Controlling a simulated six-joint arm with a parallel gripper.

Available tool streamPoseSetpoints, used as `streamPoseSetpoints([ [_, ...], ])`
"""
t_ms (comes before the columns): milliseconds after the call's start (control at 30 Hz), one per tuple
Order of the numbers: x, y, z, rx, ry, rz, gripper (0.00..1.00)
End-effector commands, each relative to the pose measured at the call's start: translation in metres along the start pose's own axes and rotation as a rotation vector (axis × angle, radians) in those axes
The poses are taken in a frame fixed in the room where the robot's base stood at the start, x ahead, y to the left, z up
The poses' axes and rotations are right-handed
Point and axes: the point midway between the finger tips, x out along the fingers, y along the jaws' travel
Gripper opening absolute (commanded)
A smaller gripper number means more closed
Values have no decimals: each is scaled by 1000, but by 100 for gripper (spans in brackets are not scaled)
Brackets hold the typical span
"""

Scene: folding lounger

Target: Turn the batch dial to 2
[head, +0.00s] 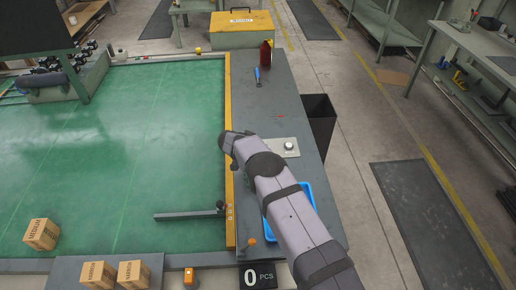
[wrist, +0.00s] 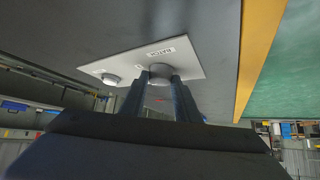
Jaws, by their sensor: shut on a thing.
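The batch dial (wrist: 160,72) is a round grey knob on a light panel (wrist: 195,50), beside a label reading "BATCH" (wrist: 160,52). My gripper (wrist: 160,84) is shut on this dial, with one dark finger on each side of it. The fingers hide part of the dial, and I cannot read its setting. In the head view the panel (head: 277,143) sits on the grey side table, and my arm covers the batch dial and the fingers.
A second knob (wrist: 110,79) is on the same panel; it also shows in the head view (head: 290,146). A blue tray (head: 308,192) lies partly under my arm. A red bottle (head: 265,55) and a blue-handled tool (head: 257,76) stand farther back. A yellow edge (head: 229,110) borders the green surface.

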Motion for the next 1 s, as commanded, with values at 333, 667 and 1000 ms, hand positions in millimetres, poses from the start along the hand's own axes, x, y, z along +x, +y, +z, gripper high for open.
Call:
streamPoseSetpoints([
  [333, -2, -2, -3, 5, 3, -1, 7],
  [667, -1, -1, 0, 3, 0, 1, 48],
  [1000, -10, -1, 0, 1, -1, 0, 48],
])
